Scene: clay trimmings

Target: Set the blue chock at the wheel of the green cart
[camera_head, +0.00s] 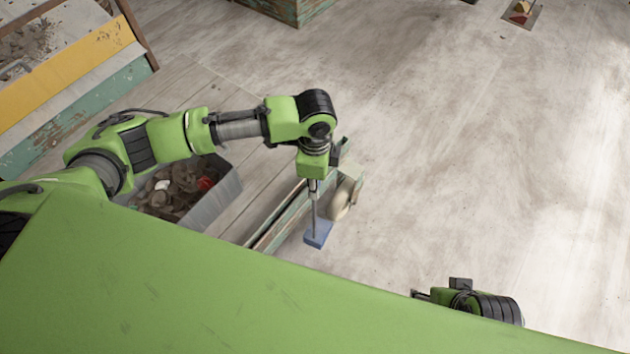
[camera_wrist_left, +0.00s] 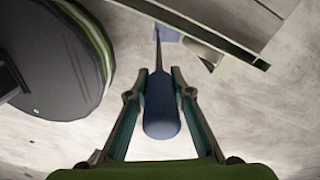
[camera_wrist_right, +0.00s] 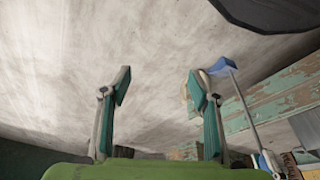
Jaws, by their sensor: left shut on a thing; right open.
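My left gripper (camera_head: 315,181) is shut on the dark blue handle (camera_wrist_left: 162,110) of the blue chock (camera_head: 318,234). The chock is at the far end of a thin rod; it also shows in the left wrist view (camera_wrist_left: 168,35) and the right wrist view (camera_wrist_right: 221,66). The green cart (camera_head: 273,226) has worn painted boards, also in the right wrist view (camera_wrist_right: 275,98). A pale rounded wheel (camera_head: 339,208) is at its right end, partly hidden. The chock is close beside this end; I cannot tell whether it touches wheel or floor. My right gripper (camera_wrist_right: 157,90) is open and empty.
A grey bin (camera_head: 220,205) of clay trimmings stands left of the cart boards. A trough with a yellow band (camera_head: 70,72) is at upper left, a green wooden box (camera_head: 290,10) at the top.

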